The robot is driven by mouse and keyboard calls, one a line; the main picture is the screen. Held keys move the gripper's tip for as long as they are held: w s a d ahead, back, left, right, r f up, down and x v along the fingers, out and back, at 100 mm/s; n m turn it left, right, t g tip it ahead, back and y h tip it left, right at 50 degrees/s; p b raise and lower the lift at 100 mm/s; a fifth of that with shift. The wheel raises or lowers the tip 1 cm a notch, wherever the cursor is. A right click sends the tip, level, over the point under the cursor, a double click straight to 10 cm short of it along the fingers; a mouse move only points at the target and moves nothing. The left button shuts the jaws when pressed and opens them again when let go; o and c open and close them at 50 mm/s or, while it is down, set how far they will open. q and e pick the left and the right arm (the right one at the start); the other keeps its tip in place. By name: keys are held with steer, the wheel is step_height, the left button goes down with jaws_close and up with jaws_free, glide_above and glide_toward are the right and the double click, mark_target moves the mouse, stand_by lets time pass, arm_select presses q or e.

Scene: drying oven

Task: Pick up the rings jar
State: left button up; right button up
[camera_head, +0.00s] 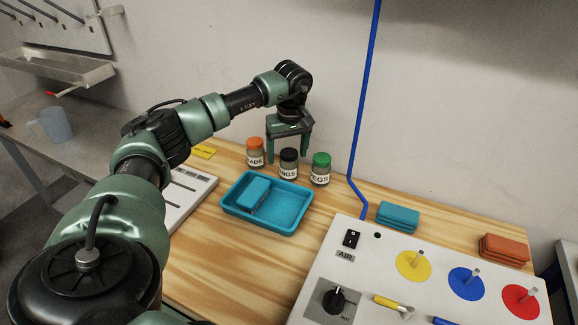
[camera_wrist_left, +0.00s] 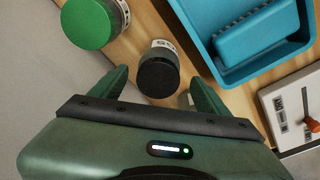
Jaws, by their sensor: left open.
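The rings jar (camera_head: 288,165) has a black lid and a white label partly reading "NGS". It stands upright on the wooden table between an orange-lidded jar (camera_head: 255,152) and a green-lidded pegs jar (camera_head: 320,169). My left gripper (camera_head: 288,156) is open, pointing down, with its fingers at the jars' back side near the black lid. In the left wrist view, the black lid (camera_wrist_left: 158,77) shows between the two open fingertips, with no visible contact. The green-lidded jar (camera_wrist_left: 90,22) is at upper left there. My right gripper is not in view.
A blue tray (camera_head: 228,206) holding a blue block lies in front of the jars. A white control panel (camera_head: 375,270) with coloured discs is at right. Teal and orange stacked pads (camera_head: 398,215) (camera_head: 504,250) lie behind it. A blue cable (camera_head: 364,95) runs down the wall.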

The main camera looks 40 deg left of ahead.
mark_target(288, 163)
arm_select(q)
steer(key=f, duration=0.3)
steer(key=shift+w+d+f+p, duration=0.1)
steer(key=shift+d+f+p, duration=0.1)
steer(key=shift+f+p, duration=0.15)
steer(key=shift+a+f, duration=0.1)
steer(key=shift+f, duration=0.1)
steer(key=c, duration=1.5)
steer(key=shift+r, duration=0.15)
